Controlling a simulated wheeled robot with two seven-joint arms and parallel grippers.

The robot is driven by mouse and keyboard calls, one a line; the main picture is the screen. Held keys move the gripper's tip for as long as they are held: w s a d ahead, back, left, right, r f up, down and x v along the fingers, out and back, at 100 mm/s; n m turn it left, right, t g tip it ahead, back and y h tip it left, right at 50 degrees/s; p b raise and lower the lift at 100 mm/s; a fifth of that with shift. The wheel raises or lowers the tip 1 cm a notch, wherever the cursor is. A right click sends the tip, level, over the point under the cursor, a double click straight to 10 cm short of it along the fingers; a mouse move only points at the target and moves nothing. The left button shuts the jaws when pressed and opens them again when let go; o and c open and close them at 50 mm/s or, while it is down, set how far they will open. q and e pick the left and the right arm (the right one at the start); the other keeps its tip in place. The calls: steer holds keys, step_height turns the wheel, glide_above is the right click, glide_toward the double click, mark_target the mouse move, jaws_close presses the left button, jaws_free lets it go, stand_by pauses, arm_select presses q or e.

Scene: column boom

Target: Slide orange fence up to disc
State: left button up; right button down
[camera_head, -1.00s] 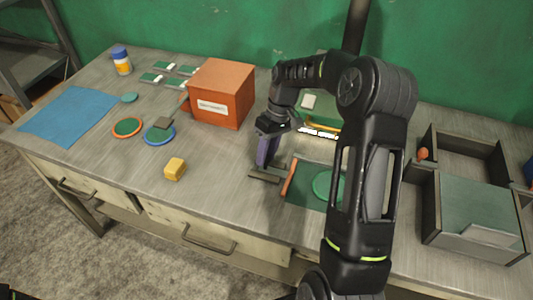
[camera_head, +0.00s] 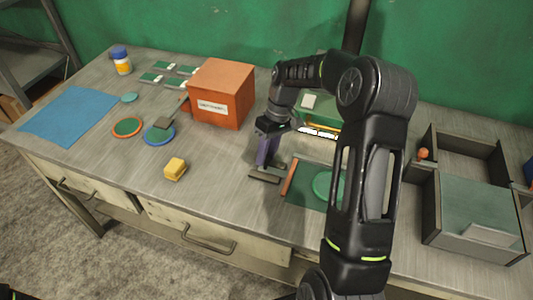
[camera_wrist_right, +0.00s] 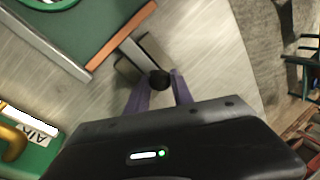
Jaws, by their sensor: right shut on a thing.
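The orange fence (camera_head: 290,177) is a thin bar along the left edge of a dark green board (camera_head: 306,195); it also shows in the wrist view (camera_wrist_right: 122,36). The green disc (camera_head: 322,185) lies on the board to the right of the fence, with a strip of bare board between them. My arm hides the disc's right part. My right gripper (camera_head: 267,158) is left of the fence, low over the table. In the wrist view its purple fingers (camera_wrist_right: 160,88) are shut on a black knob (camera_wrist_right: 159,80) at the end of a grey rod (camera_wrist_right: 134,52) that runs to the fence. My left gripper is out of view.
An orange box (camera_head: 222,92) stands behind and left of my right gripper. A yellow block (camera_head: 175,169) sits to the left, near the front edge. A divided tray (camera_head: 432,215) stands at the right. The table between block and gripper is clear.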

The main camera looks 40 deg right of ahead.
mark_target(286, 172)
steer(key=shift+d, duration=0.1)
steer(key=shift+s+d, duration=0.25)
steer(key=shift+s, duration=0.05)
steer(key=s+d, duration=0.1)
steer(key=s+d+b, duration=0.1)
steer(key=s, duration=0.1)
steer(key=s+d, duration=0.1)
steer(key=shift+s, duration=0.2)
steer(key=c, duration=1.1)
jaws_free()
steer(key=shift+a, duration=0.1)
steer(key=shift+r, duration=0.1)
